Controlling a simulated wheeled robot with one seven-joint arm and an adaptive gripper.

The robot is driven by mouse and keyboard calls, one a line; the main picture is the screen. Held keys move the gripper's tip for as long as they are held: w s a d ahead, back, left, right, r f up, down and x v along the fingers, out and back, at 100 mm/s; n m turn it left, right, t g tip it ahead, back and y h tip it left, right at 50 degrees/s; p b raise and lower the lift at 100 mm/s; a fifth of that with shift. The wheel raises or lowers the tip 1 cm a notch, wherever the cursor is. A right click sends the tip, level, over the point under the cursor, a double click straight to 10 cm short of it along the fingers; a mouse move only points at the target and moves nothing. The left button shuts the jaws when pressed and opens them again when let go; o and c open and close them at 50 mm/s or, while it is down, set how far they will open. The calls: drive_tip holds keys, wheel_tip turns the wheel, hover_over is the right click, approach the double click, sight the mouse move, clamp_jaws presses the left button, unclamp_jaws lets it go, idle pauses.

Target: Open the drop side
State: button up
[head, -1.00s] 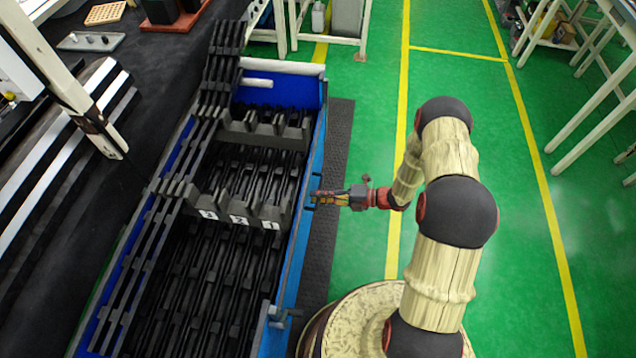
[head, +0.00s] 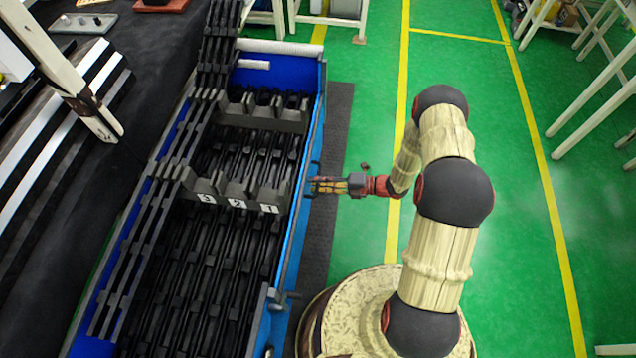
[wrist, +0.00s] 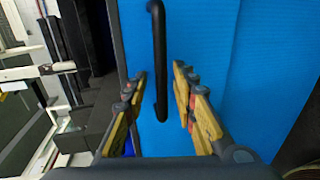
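The blue drop side (head: 300,215) is the right-hand long wall of a deep blue bin and stands upright. In the wrist view the blue panel (wrist: 215,45) fills the middle, with a black bar handle (wrist: 158,50) on it. My gripper (head: 314,187) is at the outer face of this side, level with the numbered dividers. In the wrist view my gripper (wrist: 160,85) is open. Its fingers are on either side of the handle, with a gap on both sides. Whether the fingertips touch the panel is unclear. A grey latch-like fitting (head: 278,298) is on the side's near part.
Black trim parts (head: 205,270) lie in rows inside the bin, between grey dividers (head: 238,190) labelled 3, 2 and 1. A dark bench (head: 50,230) runs along the left. Green floor (head: 500,230) is open to the right; white-legged tables (head: 590,120) stand farther right.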

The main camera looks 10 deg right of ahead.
drive_tip(key=v, duration=1.2)
drive_tip(key=shift+f, duration=0.1)
idle(0.4)
